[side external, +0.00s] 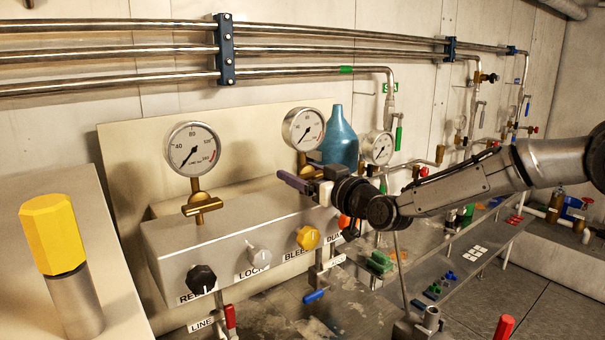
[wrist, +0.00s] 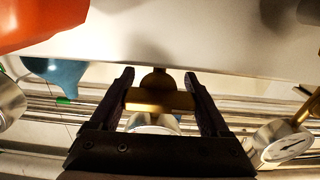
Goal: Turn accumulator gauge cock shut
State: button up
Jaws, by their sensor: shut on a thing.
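My gripper (side external: 296,181) is at the brass gauge cock (side external: 312,172) below the middle gauge (side external: 303,128), in front of the blue bottle (side external: 340,138). In the wrist view my gripper (wrist: 161,88) has one finger on each side of the brass bar handle (wrist: 160,101) and is shut on it. The handle lies crosswise between the fingers. In the side view my gripper hides most of this cock. No label for it is readable.
A grey valve block (side external: 215,242) carries black, grey, yellow and orange knobs below my gripper. Another gauge (side external: 190,148) with a brass cock (side external: 202,204) stands to the left. A yellow-capped cylinder (side external: 62,255) stands at front left. Pipes (side external: 120,52) run along the wall.

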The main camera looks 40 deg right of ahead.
jog(key=o, duration=1.2)
jog(key=s, duration=1.4)
jog(key=s+d+r, duration=0.5)
jog(key=s+d+f+g, duration=0.1)
jog(key=s+f+g, duration=0.3)
jog(key=s+f, duration=0.2)
jog(key=s+d+f+g, duration=0.1)
jog(key=s+f+g, duration=0.3)
jog(key=s+f, duration=0.2)
jog(key=s+f+g, duration=0.4)
jog(key=s+f, duration=0.2)
jog(key=s, duration=0.2)
jog(key=shift+s+d+f, duration=0.15)
jog(key=shift+s+d, duration=0.25)
